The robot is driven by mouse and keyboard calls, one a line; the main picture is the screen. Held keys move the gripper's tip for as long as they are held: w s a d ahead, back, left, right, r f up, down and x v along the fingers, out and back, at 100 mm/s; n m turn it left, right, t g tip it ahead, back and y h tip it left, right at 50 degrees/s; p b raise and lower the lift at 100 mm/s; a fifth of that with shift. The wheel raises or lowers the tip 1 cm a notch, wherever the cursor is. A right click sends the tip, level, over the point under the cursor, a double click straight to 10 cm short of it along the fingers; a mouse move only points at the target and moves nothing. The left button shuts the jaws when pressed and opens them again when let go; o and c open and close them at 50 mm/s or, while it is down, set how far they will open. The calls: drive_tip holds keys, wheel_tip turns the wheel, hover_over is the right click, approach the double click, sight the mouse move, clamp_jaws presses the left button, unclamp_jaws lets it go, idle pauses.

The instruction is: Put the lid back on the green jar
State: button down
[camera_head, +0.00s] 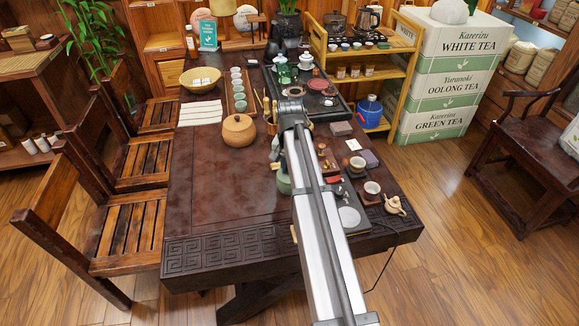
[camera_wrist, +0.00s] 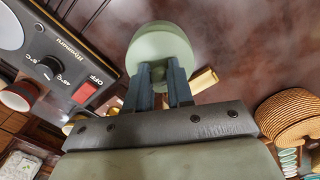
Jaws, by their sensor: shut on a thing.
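The green jar (camera_head: 284,184) stands on the dark table in the head view, left of the black heater and partly hidden behind my arm. In the wrist view my gripper (camera_wrist: 158,72) is shut, its two fingers close together at the middle of a round pale green lid (camera_wrist: 160,42). The grip point, likely a knob, is hidden between the fingers. The lid covers what lies directly under it, so I cannot tell whether it touches the jar. My gripper's fingertips are hidden behind my arm in the head view.
A black heater (camera_wrist: 62,48) with a knob and red switch is close on the left in the wrist view. Cups and a small teapot (camera_head: 395,205) are at right. The table's front left is clear.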

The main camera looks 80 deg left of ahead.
drive_tip(key=shift+c, duration=2.2)
unclamp_jaws()
drive_tip(key=shift+r, duration=0.1)
drive_tip(key=shift+r, duration=3.45)
clamp_jaws()
drive_tip(key=shift+f, duration=2.5)
